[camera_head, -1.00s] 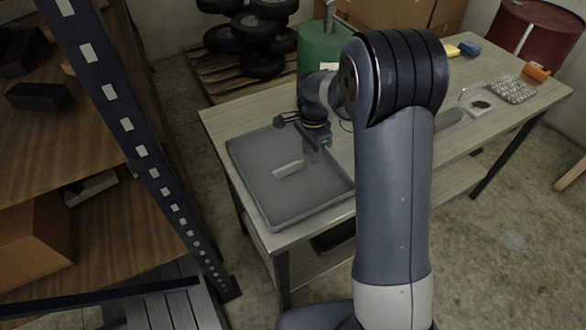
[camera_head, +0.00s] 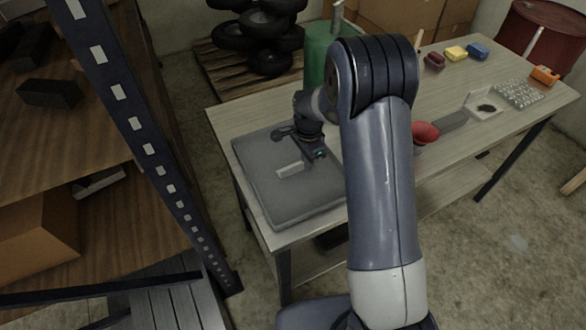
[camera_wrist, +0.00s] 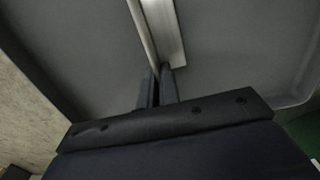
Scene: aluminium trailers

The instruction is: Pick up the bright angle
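The bright angle (camera_head: 291,170) is a short pale metal profile lying in the grey tray (camera_head: 276,221) on the workbench. In the wrist view the angle (camera_wrist: 166,32) runs from the top edge down to my fingertips, with a thin flange on its left side. My gripper (camera_head: 317,154) is low over the tray at the angle's right end. In the wrist view my gripper (camera_wrist: 159,72) has its two dark fingers close together, with the flange's end running in between them. The fingers look shut on it; the exact contact is hidden. I see no clear lift off the tray.
A shelving rack (camera_head: 124,98) stands left of the workbench (camera_head: 226,115). A green cylinder (camera_head: 317,55) and stacked tyres (camera_head: 262,38) are behind it. A red object (camera_head: 425,132), a grey block (camera_head: 451,121) and an egg-carton-like tray (camera_head: 519,93) lie on the bench's right part.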

